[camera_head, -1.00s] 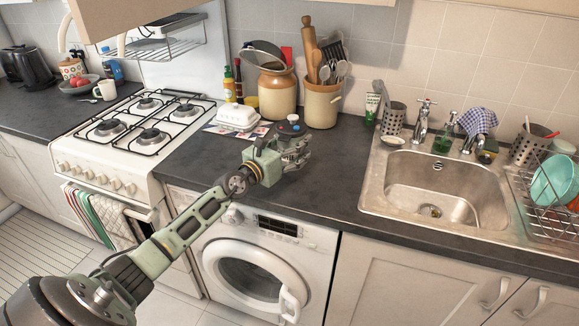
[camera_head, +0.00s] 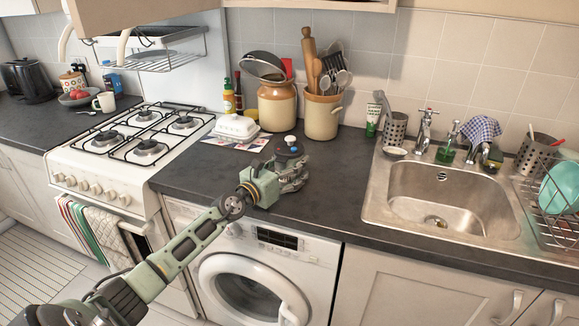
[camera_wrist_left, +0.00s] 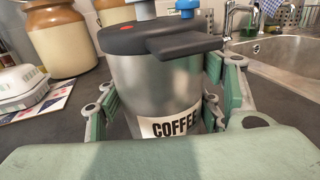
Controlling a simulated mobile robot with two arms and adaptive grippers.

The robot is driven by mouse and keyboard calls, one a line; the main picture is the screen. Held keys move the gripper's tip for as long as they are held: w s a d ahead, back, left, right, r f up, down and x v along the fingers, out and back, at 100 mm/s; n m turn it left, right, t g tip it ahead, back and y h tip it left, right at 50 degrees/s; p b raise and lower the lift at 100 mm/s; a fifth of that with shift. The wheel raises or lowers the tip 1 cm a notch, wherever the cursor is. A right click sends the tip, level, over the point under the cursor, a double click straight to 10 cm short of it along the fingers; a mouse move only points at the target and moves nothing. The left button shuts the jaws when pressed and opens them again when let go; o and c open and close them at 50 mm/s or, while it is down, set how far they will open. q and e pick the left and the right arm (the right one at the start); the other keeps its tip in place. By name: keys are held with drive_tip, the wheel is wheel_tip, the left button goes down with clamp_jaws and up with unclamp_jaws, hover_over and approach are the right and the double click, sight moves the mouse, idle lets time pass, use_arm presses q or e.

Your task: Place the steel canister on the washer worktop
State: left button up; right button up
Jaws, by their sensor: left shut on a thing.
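The steel canister (camera_wrist_left: 155,85) stands upright between my left gripper's fingers in the left wrist view. It has a black lid with a red dot and a white label reading COFFEE. In the head view its dark lid with a blue knob (camera_head: 289,150) shows just beyond my left gripper (camera_head: 290,178), which hides most of the body. My left gripper is shut on the canister, with fingers on both sides. They are over the dark washer worktop (camera_head: 325,205), above the white washer (camera_head: 255,275). Whether the canister's base touches the worktop is hidden. My right gripper is not in view.
A butter dish (camera_head: 236,127) on a patterned sheet, a brown jar (camera_head: 277,105) and a utensil crock (camera_head: 321,115) stand behind. The gas hob (camera_head: 150,135) is to the left, the steel sink (camera_head: 435,200) to the right. Bare worktop lies between canister and sink.

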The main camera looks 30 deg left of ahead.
use_arm(q)
drive_tip(key=o, duration=1.5)
drive_tip(key=shift+f, duration=0.15)
drive_tip(key=o, duration=0.5)
drive_tip(key=shift+c, duration=0.2)
drive_tip(key=shift+r, duration=0.25)
drive_tip(key=s, duration=0.7)
drive_tip(key=s+a, duration=0.1)
drive_tip(key=s, duration=0.2)
drive_tip(key=shift+s+f+p, duration=0.15)
drive_tip(key=shift+s+p, duration=0.15)
drive_tip(key=shift+s, duration=0.7)
